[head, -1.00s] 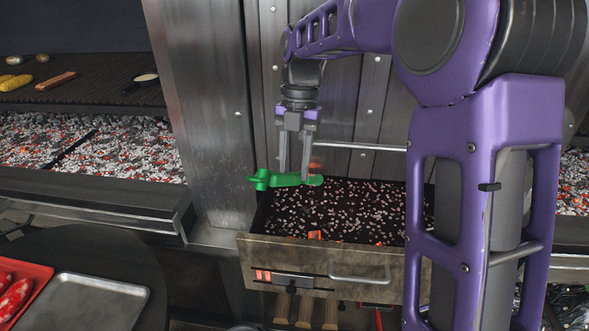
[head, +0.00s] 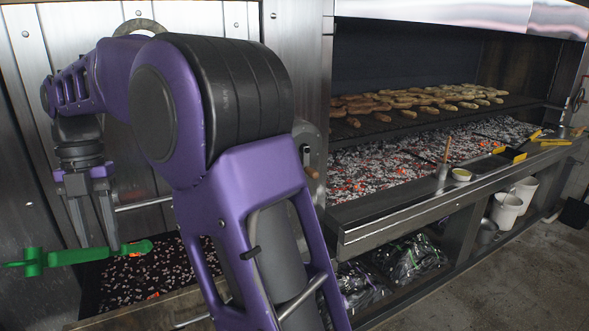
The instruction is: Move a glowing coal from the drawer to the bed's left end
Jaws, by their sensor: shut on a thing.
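My gripper (head: 95,245) hangs fingers-down at the left, over the open drawer (head: 135,308), shut on a green tool (head: 65,257). The tool lies nearly level, its knobbed end to the left and its narrower end over the drawer. The drawer holds dark ash with pale flecks and an orange glowing coal (head: 153,296) near its front. My arm hides the drawer's right part.
Browned food (head: 410,103) lies on the grate above the bed. A steel ledge (head: 400,215) runs along its front, with a small yellow bowl (head: 461,174) and a black pan (head: 490,163). Bags (head: 405,258) and white buckets (head: 507,207) stand below.

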